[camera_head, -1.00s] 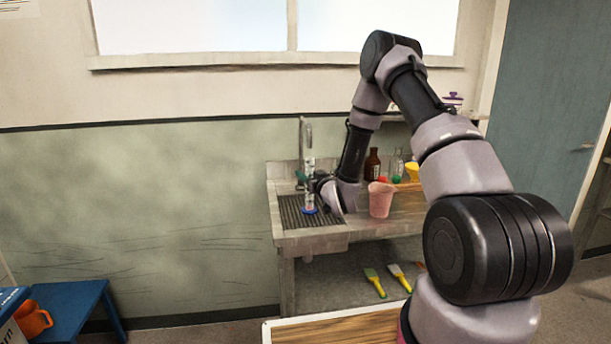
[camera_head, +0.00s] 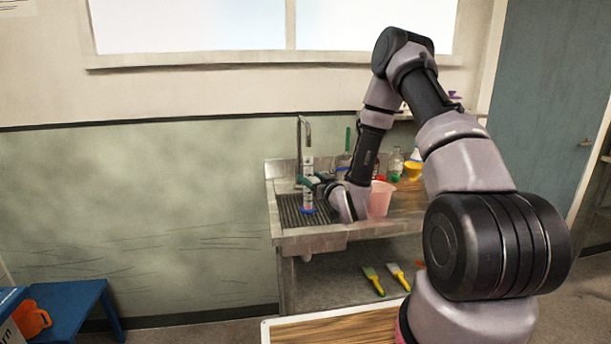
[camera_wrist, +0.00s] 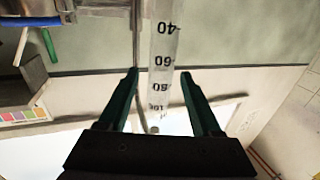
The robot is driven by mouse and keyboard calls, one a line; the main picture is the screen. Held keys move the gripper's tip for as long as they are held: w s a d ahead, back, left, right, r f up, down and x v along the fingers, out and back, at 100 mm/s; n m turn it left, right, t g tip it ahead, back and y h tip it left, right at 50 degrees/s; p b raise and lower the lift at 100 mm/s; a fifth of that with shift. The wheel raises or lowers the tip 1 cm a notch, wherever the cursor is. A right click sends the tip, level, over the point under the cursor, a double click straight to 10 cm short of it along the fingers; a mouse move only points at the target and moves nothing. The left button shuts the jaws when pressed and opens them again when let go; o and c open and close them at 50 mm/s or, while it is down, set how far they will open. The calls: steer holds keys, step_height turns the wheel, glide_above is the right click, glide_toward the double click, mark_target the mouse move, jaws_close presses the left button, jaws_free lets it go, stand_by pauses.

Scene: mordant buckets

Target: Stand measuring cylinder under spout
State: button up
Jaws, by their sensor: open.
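The clear measuring cylinder (camera_head: 308,192), with a blue base, stands upright on the dark ribbed grate of the sink. It is below the metal spout (camera_head: 303,121), seemingly in line with it in the head view. In the wrist view the cylinder (camera_wrist: 163,50) shows its printed scale, upside down, between the green fingertips. My gripper (camera_head: 309,181) is at the cylinder's upper part in the head view. In the wrist view my gripper (camera_wrist: 159,74) has its two fingers apart, with a gap on each side of the cylinder. The spout's outlet is hard to make out.
A pink jug (camera_head: 380,199) stands on the counter just right of my wrist. Bottles (camera_head: 396,163) and a yellow funnel-like item (camera_head: 412,170) stand behind it. Two yellow-handled brushes (camera_head: 373,281) lie on the lower shelf. A blue stool (camera_head: 75,300) is at the left.

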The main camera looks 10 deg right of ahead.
steer(key=v, duration=0.7)
steer(key=s+d+r+m+g+h, duration=0.1)
steer(key=d+r+m+g+h, duration=0.15)
steer(key=r, duration=0.65)
steer(key=s+d+r+m+g+h, duration=0.1)
steer(key=s+d+r+g+h, duration=0.2)
steer(key=r, duration=0.7)
steer(key=s+a+r+m+g+y, duration=0.1)
steer(key=s+r, duration=0.4)
steer(key=s, duration=0.8)
steer(key=s+r+m+g+y, duration=0.1)
steer(key=s+r+m+g, duration=0.2)
steer(key=s, duration=1)
step_height(320, 180, up, 2)
steer(key=shift+s+a+r+g, duration=0.25)
steer(key=shift+s+a+g, duration=0.1)
steer(key=shift+a, duration=0.05)
